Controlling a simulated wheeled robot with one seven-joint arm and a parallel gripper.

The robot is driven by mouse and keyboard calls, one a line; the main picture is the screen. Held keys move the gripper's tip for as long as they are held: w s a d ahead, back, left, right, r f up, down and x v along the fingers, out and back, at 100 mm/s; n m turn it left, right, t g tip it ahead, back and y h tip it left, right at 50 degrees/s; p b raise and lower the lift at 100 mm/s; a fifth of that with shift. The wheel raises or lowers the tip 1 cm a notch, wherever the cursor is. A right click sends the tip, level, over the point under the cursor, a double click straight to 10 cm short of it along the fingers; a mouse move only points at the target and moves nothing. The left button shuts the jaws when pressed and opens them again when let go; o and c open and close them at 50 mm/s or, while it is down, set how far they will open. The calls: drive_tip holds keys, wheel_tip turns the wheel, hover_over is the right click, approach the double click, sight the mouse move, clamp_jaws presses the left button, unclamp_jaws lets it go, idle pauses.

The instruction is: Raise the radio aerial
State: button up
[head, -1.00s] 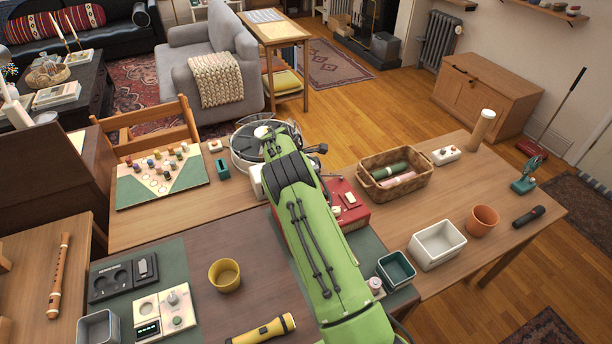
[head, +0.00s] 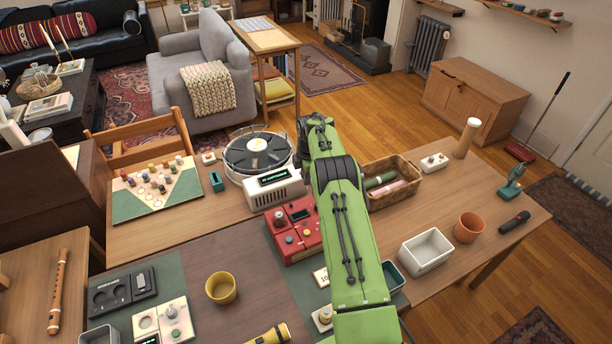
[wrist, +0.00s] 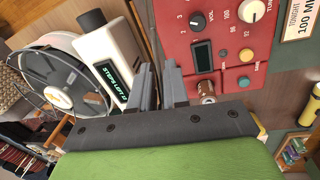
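The radio is a red box (head: 293,228) on the table in the head view, left of my green arm, which covers part of its right side. In the wrist view the radio (wrist: 222,50) fills the upper right, with VOL and TUNE knobs and a dark display. A small shiny metal cylinder (wrist: 207,89) sits at its edge near my fingers; I cannot tell if it is the aerial. No raised aerial shows. My arm hides the gripper in the head view.
A white device with a lit display (head: 273,188) stands close behind the radio. The turntable (head: 258,152) is behind that. A wicker basket (head: 405,190) is right of my arm.

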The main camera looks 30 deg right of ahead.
drive_tip(key=o, duration=0.3)
drive_tip(key=shift+r, duration=0.1)
drive_tip(key=shift+o, duration=0.2)
wheel_tip(320, 180, up, 16)
drive_tip(key=s+p, duration=0.1)
drive_tip(key=s, duration=0.1)
drive_tip(key=shift+f, duration=0.2)
drive_tip(key=shift+a, duration=0.1)
drive_tip(key=shift+c, duration=0.2)
